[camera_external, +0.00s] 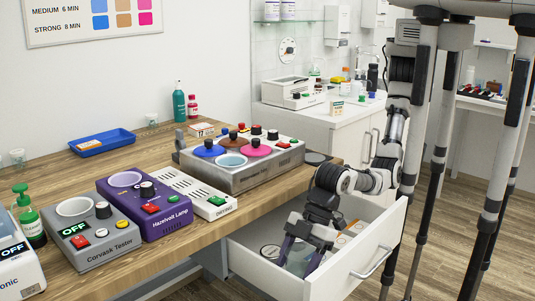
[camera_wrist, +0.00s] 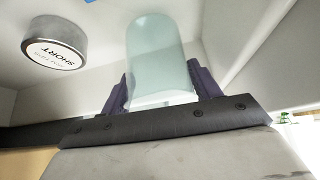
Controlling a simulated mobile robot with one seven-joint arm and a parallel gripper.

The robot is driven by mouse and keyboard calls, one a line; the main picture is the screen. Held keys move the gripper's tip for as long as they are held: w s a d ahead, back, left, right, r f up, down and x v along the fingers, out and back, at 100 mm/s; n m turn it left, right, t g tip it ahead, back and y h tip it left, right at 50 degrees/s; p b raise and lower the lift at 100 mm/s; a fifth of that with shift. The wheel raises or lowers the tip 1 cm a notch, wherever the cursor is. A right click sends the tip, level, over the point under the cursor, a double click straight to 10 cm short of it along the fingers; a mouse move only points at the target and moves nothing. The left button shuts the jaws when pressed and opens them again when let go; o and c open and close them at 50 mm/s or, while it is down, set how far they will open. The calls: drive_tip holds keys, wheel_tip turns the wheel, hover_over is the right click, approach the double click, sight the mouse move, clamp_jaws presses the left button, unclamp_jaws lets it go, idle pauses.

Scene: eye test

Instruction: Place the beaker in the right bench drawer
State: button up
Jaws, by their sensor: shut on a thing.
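The right bench drawer (camera_external: 362,262) is pulled open below the wooden bench. My gripper (camera_external: 299,257) reaches down inside it with its fingers pointing at the drawer floor. In the wrist view my gripper (camera_wrist: 160,88) is shut on the beaker (camera_wrist: 160,55), a pale green translucent cup, with one dark purple finger on each side. The beaker is within the drawer walls. I cannot tell whether it touches the drawer floor. In the external view the fingers partly hide the beaker (camera_external: 299,260).
A round tin (camera_wrist: 54,48) labelled SHORT lies in the drawer beside the beaker. The wooden bench (camera_external: 225,222) above holds the grey Corvask Tester (camera_external: 112,255), the purple Hazelvolt Lamp (camera_external: 170,222) and a blue tray (camera_external: 102,141). Drawer walls stand close around my gripper.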

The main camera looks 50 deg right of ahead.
drive_tip(key=shift+f, duration=0.8)
drive_tip(key=shift+f, duration=0.15)
drive_tip(key=o, duration=1)
drive_tip(key=shift+c, duration=0.2)
drive_tip(key=shift+r, duration=0.3)
drive_tip(key=b+v, duration=0.2)
drive_tip(key=v, duration=0.9)
drive_tip(key=shift+d+r, duration=0.25)
drive_tip(key=shift+r, duration=0.1)
